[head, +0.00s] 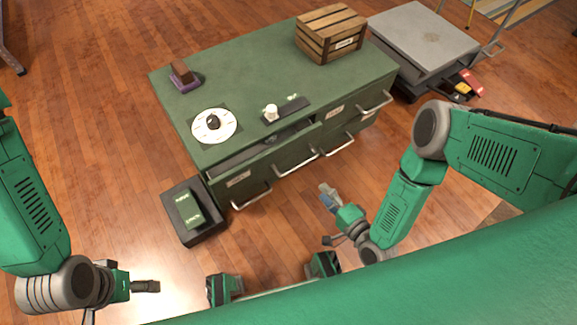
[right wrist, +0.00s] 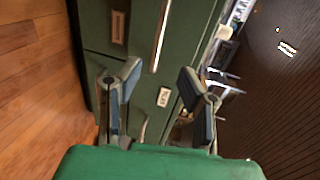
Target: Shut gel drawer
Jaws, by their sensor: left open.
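The green cabinet (head: 230,75) stands ahead of me with several drawers with metal handles on its front. A drawer (head: 268,158) at the upper front is pulled out somewhat, with a dark gap behind its front panel. I cannot read which label is gel. My right gripper (head: 328,192) is in front of the cabinet, apart from the handles. In the right wrist view its two fingers (right wrist: 157,88) are spread and empty, facing the green cabinet front (right wrist: 145,80) with its pale labels. My left gripper (head: 148,287) is open and empty over the floor at lower left.
On the cabinet top are a wooden crate (head: 330,40), a white dial disc (head: 205,135), a purple-based block (head: 185,80) and a dark strip (head: 295,105). A dark bin (head: 183,230) stands at its left. A grey cart (head: 420,38) is at right. Floor in front is open.

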